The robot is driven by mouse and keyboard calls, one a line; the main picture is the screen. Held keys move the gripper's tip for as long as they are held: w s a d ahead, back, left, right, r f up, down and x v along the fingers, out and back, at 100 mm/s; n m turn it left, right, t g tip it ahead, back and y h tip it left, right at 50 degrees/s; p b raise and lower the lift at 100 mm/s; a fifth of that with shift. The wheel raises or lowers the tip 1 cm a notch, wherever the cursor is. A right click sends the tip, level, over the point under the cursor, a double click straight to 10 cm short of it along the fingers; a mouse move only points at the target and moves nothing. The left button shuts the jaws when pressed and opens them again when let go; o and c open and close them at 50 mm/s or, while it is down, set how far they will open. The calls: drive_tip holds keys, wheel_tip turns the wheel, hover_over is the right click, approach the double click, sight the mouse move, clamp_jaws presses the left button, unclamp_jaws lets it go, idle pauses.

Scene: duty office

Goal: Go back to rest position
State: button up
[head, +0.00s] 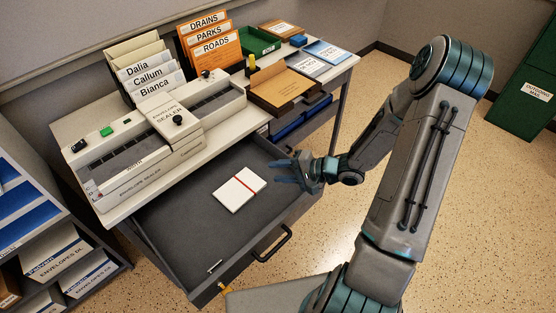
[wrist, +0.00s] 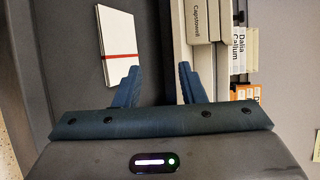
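My gripper (head: 286,168) hangs over the right side of the open desk drawer (head: 180,222), its fingers pointing left. In the wrist view the two blue fingers (wrist: 158,88) stand apart with nothing between them, so it is open. A white stack of envelopes with a red band (head: 240,188) lies flat in the drawer, to the left of and below my gripper. The stack also shows in the wrist view (wrist: 117,45), beyond the left finger and apart from it.
The envelope sealer (head: 170,125) stands on the desk behind the drawer. Orange and white file folders (head: 212,50), a brown box (head: 285,88) and a green tray (head: 257,42) stand farther back. A shelf (head: 50,240) is at left. The floor (head: 480,200) at right is clear.

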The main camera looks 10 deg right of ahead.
drive_tip(key=d+r+n+h, duration=0.4)
drive_tip(key=d+r+h, duration=0.7)
drive_tip(key=r+h, duration=0.15)
drive_tip(key=s+a+r+n+g, duration=0.1)
drive_tip(key=s+a+r, duration=0.3)
drive_tip(key=s, duration=0.5)
drive_tip(key=s+a+r+n+g, duration=0.2)
drive_tip(key=s+a+r, duration=0.1)
drive_tip(key=s, duration=0.6)
drive_tip(key=shift+a+r+n+y, duration=0.35)
drive_tip(key=shift+r+n, duration=0.05)
drive_tip(key=shift+r, duration=0.5)
